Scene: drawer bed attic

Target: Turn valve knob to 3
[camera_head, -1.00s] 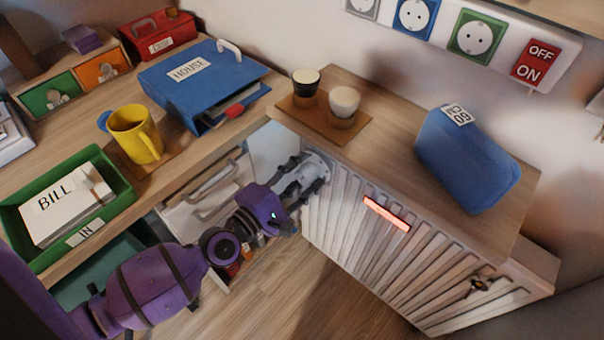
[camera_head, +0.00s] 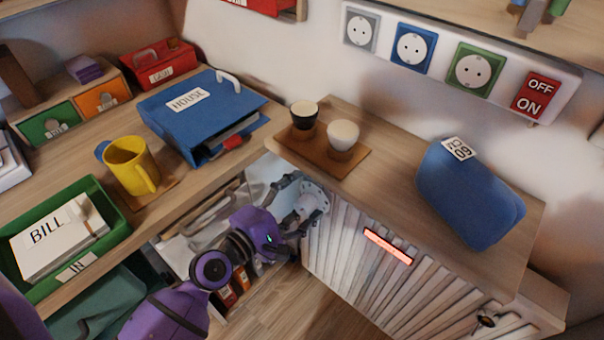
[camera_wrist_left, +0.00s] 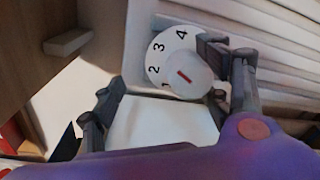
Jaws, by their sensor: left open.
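In the head view the valve (camera_head: 318,195) sits at the left end of the slatted radiator. My left gripper (camera_head: 300,207) is open at the valve. In the left wrist view, one finger of it (camera_wrist_left: 160,80) is close to the knob's right side, the other stands apart at left. Contact is unclear. My right gripper is not in view.
The slatted radiator (camera_head: 350,255) has a lit red display (camera_head: 388,246). The wooden top above it holds two cups on a board (camera_head: 318,152) and a blue bag (camera_head: 467,195). The desk at left holds a yellow mug (camera_head: 130,165) and a green tray (camera_head: 88,254).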

